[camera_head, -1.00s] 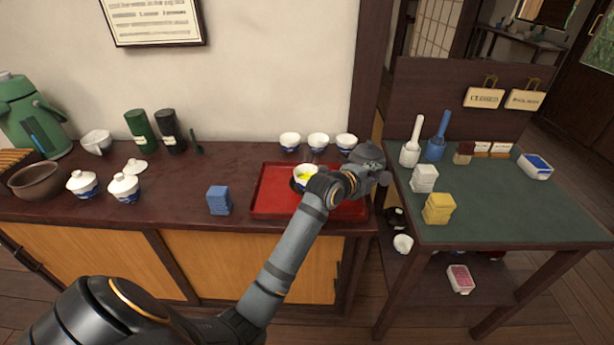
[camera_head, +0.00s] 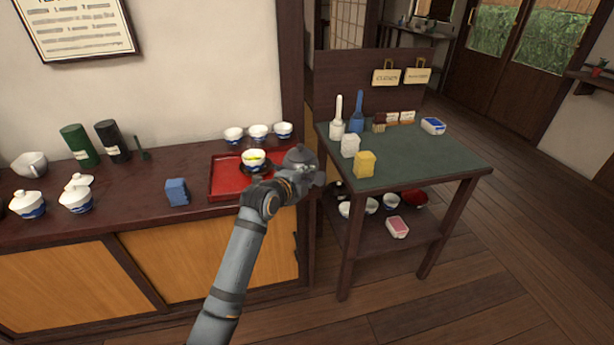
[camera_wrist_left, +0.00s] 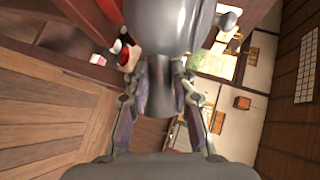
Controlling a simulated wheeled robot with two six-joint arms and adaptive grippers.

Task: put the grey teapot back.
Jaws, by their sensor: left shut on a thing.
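The grey teapot (camera_head: 299,158) shows in the head view at the right end of the dark counter, in front of the wall post. My left gripper (camera_head: 296,182) is shut on it, and the arm comes up from below. In the left wrist view the teapot (camera_wrist_left: 172,28) fills the top middle, with its handle between the two fingers of my left gripper (camera_wrist_left: 160,92). The gripper hides the teapot's lower part in the head view, so I cannot tell if it touches anything. My right gripper is not in view.
A red tray (camera_head: 226,180) with a cup (camera_head: 253,160) lies left of the teapot. Several white cups stand behind it. A green-topped side table (camera_head: 420,155) stands at the right, with a lower shelf (camera_head: 375,228) holding bowls. A blue block (camera_head: 177,192) sits left of the tray.

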